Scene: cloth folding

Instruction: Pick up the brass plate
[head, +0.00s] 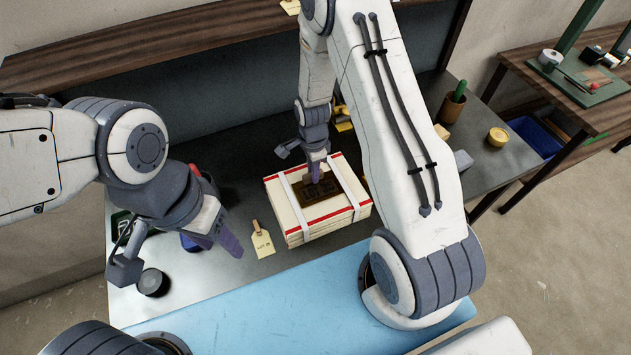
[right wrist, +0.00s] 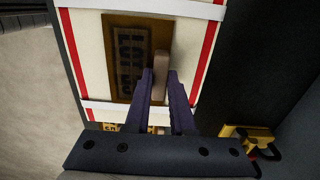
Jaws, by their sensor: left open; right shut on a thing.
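The brass plate (head: 321,193) is a dark brown rectangle with raised lettering, over the top of a cream box (head: 290,218) with red edges and white straps. In the right wrist view the plate (right wrist: 118,65) has a tan upright bar (right wrist: 161,52) beside its lettering. My right gripper (head: 315,178) comes down from above. Its purple fingers (right wrist: 160,82) are shut on this bar, which appears to be part of the plate. I cannot tell whether the plate touches the box. My left gripper (head: 222,240) is open and empty, left of the box.
A tan tag (head: 263,242) lies left of the box, and a black round container (head: 153,283) stands further left. A cactus pot (head: 451,107) and a yellow round tin (head: 497,137) stand at the right. A blue mat (head: 290,305) covers the front.

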